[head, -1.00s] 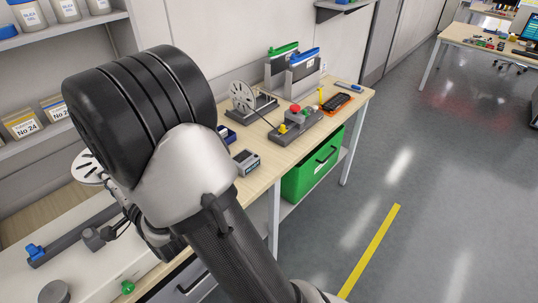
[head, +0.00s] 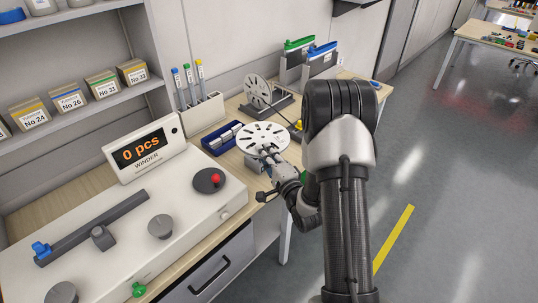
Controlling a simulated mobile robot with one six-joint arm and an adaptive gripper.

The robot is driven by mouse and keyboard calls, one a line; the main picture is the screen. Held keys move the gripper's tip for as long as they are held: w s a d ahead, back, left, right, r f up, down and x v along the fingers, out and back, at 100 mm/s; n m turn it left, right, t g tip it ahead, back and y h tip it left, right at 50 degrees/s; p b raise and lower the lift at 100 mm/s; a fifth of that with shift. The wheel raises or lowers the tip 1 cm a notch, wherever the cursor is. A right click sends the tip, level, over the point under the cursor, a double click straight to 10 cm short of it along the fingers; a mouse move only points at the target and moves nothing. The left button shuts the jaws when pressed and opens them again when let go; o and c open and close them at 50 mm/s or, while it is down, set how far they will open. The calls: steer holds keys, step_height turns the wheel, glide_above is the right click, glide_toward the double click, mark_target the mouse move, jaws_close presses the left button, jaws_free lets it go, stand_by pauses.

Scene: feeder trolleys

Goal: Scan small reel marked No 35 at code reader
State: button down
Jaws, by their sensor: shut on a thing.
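A small white reel (head: 263,137) with slots in its face is in my gripper (head: 270,156), which is shut on its near edge. The reel is held face up above the bench, near the blue tray. No number can be read on it. A small grey box, perhaps the code reader, shows only in part below the reel; its reading face is hidden. A second slotted reel (head: 258,90) stands upright on a dark stand further back.
Numbered boxes (head: 66,103) line the shelf. The floor (head: 450,200) at right is clear.

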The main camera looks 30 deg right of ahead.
steer(key=w+a+f, duration=0.1)
steer(key=w, duration=0.4)
steer(key=w+a+f+b, duration=0.1)
steer(key=w+a+f, duration=0.1)
steer(key=w, duration=0.2)
steer(key=shift+w+a+f, duration=0.25)
steer(key=shift+w, duration=0.15)
steer(key=s+d+r, duration=0.1)
steer(key=s, duration=0.1)
steer(key=s+r+p, duration=0.1)
steer(key=s, duration=0.2)
steer(key=s+d+r+p, duration=0.1)
steer(key=s+r, duration=0.1)
steer(key=shift+s+d, duration=0.3)
steer(key=shift+d, duration=0.05)
